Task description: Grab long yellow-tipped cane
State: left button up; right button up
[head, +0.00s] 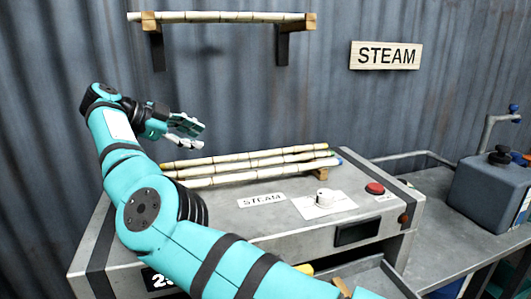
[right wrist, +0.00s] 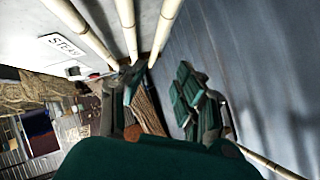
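Three pale bamboo canes lie side by side on top of the steam box (head: 225,225). The rear cane (head: 245,156) has a small yellowish tip at its left end. The front cane (head: 262,174) has a blue tip at its right end. My right gripper (head: 190,134) is open and empty, above and behind the canes' left part. In the right wrist view, the gripper (right wrist: 162,85) has its fingers spread, with the canes (right wrist: 168,22) running toward it. Whether a finger touches a cane cannot be told. My left gripper is not in view.
Another cane (head: 225,17) rests on wall brackets (head: 283,45) above. The box has a white dial (head: 323,199) and a red button (head: 375,188). A grey container (head: 488,190) stands on the bench at right. The corrugated wall (head: 240,100) is close behind the box.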

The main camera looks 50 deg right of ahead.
send_near(246, 154)
jog(key=x, duration=0.1)
jog(key=p+x, duration=0.1)
jog(key=shift+w+d+f, duration=0.15)
jog(key=shift+w+d, duration=0.1)
jog(key=shift+d, duration=0.1)
jog(key=shift+x, duration=0.75)
jog(key=shift+f+p, duration=0.1)
jog(key=shift+p, duration=0.25)
jog(key=shift+s+d+f+p, duration=0.15)
jog(key=shift+s+d+p, duration=0.05)
jog(key=shift+d+p, duration=0.15)
jog(key=p+x, duration=0.1)
jog(key=x, duration=0.3)
jog(key=shift+s+d+f, duration=0.1)
jog(key=shift+s, duration=0.05)
jog(key=shift+c, duration=0.6)
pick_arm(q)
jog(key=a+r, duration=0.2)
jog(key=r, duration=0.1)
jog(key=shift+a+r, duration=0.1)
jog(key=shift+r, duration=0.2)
pick_arm(e)
grip_shut()
